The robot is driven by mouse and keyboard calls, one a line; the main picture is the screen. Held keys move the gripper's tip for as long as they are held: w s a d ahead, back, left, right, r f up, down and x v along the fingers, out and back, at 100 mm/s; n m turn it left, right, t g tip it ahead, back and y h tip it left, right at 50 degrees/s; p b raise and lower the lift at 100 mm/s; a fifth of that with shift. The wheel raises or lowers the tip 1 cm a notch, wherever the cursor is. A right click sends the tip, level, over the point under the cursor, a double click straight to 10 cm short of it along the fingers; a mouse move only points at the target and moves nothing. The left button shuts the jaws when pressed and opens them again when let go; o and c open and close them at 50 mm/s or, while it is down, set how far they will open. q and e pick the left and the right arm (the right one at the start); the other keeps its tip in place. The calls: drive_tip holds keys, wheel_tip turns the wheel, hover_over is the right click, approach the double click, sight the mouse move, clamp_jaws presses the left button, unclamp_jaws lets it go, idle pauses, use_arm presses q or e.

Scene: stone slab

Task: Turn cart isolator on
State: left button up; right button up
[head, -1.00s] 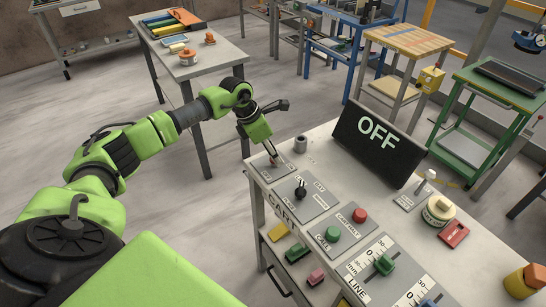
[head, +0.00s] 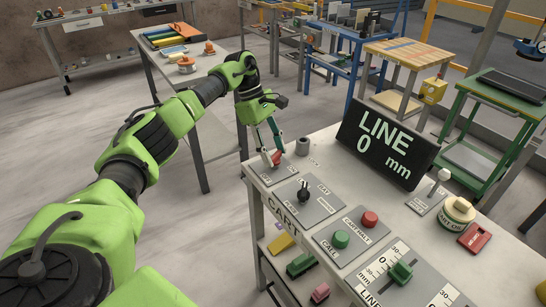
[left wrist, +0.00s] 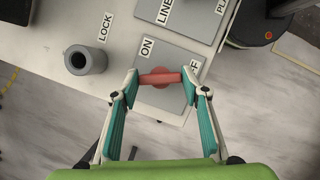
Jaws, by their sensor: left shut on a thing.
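The red isolator handle (left wrist: 160,78) sits on a small grey plate at the near left corner of the console, with an ON label above it and a partly covered OFF label at its right in the left wrist view. In the head view the handle (head: 276,158) is partly hidden by my fingers. My left gripper (head: 271,160) is shut on the handle, with one fingertip at each end of the bar in the left wrist view (left wrist: 161,77). The black display (head: 385,142) reads LINE 0 mm. My right gripper is not in view.
A grey cylinder (head: 302,146) stands close beside the isolator plate. A black selector knob (head: 303,192), red button (head: 369,219) and green button (head: 340,238) are farther along the console (head: 325,151). A white-topped lever (head: 444,174) stands at the right.

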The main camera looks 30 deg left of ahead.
sight(274, 154)
use_arm(q)
drive_tip(key=m+g+b, duration=0.1)
drive_tip(key=m, duration=0.3)
drive_tip(key=shift+w+m+g+y+b, duration=0.15)
drive_tip(key=shift+m+g+y+b, duration=0.15)
drive_tip(key=shift+m+g+b, duration=0.1)
idle(0.4)
drive_tip(key=o, duration=1.1)
wheel_tip(274, 154, up, 10)
idle(0.3)
